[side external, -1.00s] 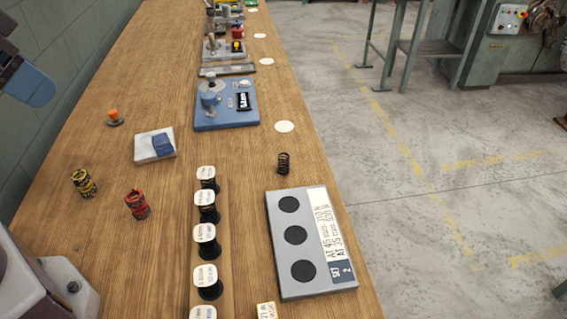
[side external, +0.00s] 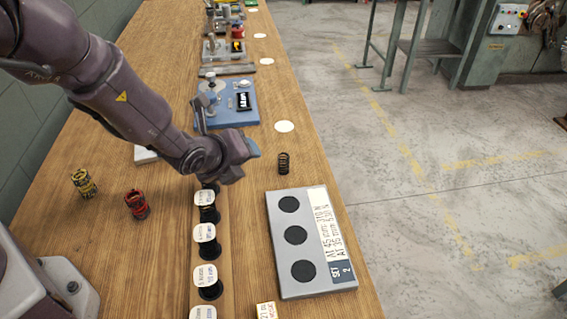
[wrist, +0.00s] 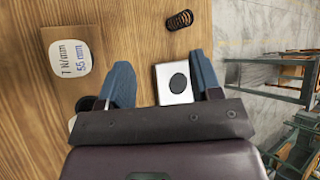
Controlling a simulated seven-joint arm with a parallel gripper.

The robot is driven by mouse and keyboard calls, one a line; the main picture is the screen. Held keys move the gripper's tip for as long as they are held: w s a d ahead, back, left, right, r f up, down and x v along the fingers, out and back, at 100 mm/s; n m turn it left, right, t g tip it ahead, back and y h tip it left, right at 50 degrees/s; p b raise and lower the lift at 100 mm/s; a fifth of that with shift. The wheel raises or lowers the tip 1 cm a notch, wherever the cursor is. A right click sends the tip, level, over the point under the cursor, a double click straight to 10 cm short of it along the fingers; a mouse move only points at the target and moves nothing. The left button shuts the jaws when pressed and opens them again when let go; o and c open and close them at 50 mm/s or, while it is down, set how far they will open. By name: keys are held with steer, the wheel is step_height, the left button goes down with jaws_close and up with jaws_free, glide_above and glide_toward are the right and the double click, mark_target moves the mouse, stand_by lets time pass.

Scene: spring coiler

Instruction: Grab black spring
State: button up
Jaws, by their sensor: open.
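The black spring (side external: 283,163) stands on the wooden bench near its right edge, behind the grey tray, in the side view. In the wrist view the black spring (wrist: 180,20) lies beyond the fingertips, near the top of the frame. My gripper (wrist: 160,75) is open and empty, its two blue-grey fingers spread apart. In the side view my gripper (side external: 228,150) hangs above the bench to the left of the spring, apart from it.
The grey tray (side external: 320,205) with several dark round spots stands in front of the spring. A row of labelled black spools (side external: 205,232) is to the left. Red (side external: 137,204) and yellow (side external: 84,183) springs stand further left. A blue device (side external: 245,118) is behind.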

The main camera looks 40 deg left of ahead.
mark_target(287, 157)
steer(key=f+m+t, duration=0.1)
steer(key=m, duration=0.1)
steer(key=w+d+f+m+t, duration=0.1)
steer(key=m, duration=0.2)
steer(key=d+f+m+t, duration=0.1)
steer(key=f+m, duration=0.1)
steer(key=m, duration=0.1)
steer(key=shift+w, duration=0.3)
steer(key=m, duration=0.1)
steer(key=t, duration=0.1)
steer(key=m, duration=0.1)
steer(key=shift+w+d+f+m, duration=0.25)
steer(key=shift+d+f+m, duration=0.05)
steer(key=shift+d, duration=0.1)
steer(key=x, duration=1.2)
steer(key=shift+w+d, duration=0.1)
steer(key=shift+w, duration=0.3)
steer(key=c, duration=1)
